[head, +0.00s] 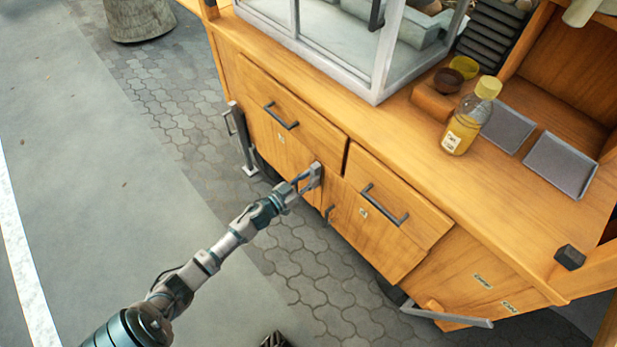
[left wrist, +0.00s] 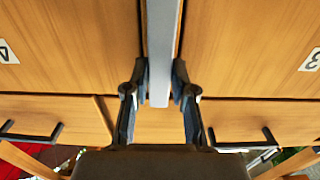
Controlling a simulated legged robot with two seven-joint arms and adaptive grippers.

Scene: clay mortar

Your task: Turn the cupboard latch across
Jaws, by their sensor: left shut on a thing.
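The cupboard latch (head: 316,172) is a grey metal bar on the front of the wooden cart, at the seam between two lower doors. In the left wrist view the latch (left wrist: 161,50) runs down from the top edge along that seam, and its end sits between my fingers. My left gripper (head: 305,180) is shut on the latch, with one finger on each side (left wrist: 161,88). Part of the latch is hidden by the gripper in the head view. My right gripper is not in view.
Two drawers with dark handles (head: 281,116) (head: 385,205) sit above the doors. A yellow-capped bottle (head: 468,118), two grey trays (head: 561,163) and a glass case (head: 330,45) stand on the counter. A grey metal bar (head: 445,317) juts out at the lower right. Paving at left is open.

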